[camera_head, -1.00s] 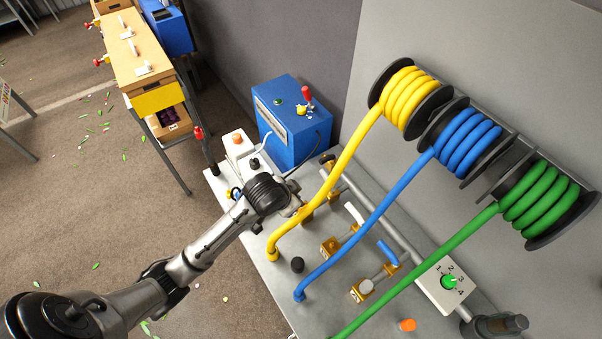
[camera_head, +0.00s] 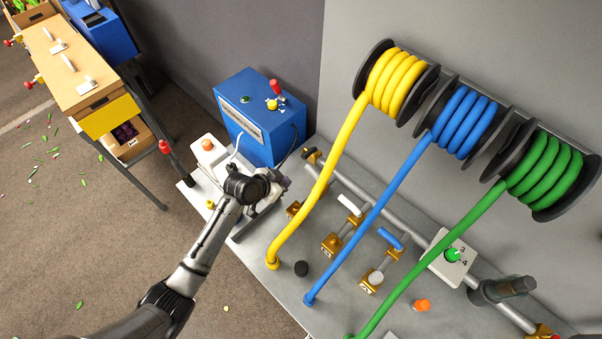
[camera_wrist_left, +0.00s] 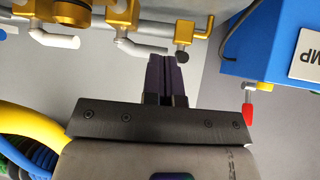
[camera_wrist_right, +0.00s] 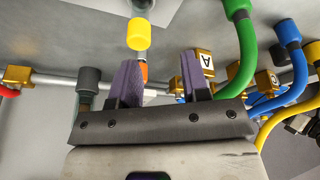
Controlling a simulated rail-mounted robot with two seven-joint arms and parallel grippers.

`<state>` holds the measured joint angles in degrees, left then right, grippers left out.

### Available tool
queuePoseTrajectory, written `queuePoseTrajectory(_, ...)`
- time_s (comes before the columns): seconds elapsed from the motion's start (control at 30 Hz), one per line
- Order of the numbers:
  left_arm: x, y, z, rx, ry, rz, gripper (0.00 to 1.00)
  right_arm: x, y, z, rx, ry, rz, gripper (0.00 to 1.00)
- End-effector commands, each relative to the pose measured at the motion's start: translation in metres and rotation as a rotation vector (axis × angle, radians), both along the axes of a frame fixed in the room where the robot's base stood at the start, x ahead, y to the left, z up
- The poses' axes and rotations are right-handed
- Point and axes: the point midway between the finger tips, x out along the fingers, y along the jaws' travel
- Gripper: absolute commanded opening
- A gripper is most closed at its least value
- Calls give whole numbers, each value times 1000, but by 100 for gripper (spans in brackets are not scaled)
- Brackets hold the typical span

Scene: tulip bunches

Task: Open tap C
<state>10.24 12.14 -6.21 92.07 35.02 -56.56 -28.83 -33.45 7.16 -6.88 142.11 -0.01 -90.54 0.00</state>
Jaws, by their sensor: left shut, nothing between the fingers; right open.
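My right gripper (camera_wrist_right: 160,75) is open and empty near a brass block lettered A (camera_wrist_right: 197,66).
Yellow (camera_head: 330,185), blue (camera_head: 375,215) and green (camera_head: 435,255) hoses slant across the bench. A blue box (camera_head: 262,120) with a red lever stands at the bench's far end. A yellow-capped fitting (camera_wrist_right: 139,34) is near my right gripper.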

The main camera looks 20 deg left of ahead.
Motion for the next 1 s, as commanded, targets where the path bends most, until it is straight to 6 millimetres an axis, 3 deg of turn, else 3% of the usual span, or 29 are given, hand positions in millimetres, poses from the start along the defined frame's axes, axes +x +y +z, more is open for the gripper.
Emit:
queuePoseTrajectory(0.23, 28, -17, -28, 0, 1, 1, 0, 1, 1, -3, 5, -2, -3, 43)
queuePoseTrajectory(0.53, 54, -32, -19, 1, 1, 2, 0, 2, 3, 2, 10, -4, -6, 43)
queuePoseTrajectory(1.0, 59, -35, -19, 2, 1, 2, 0, 2, 1, 2, 2, -4, -1, 43)
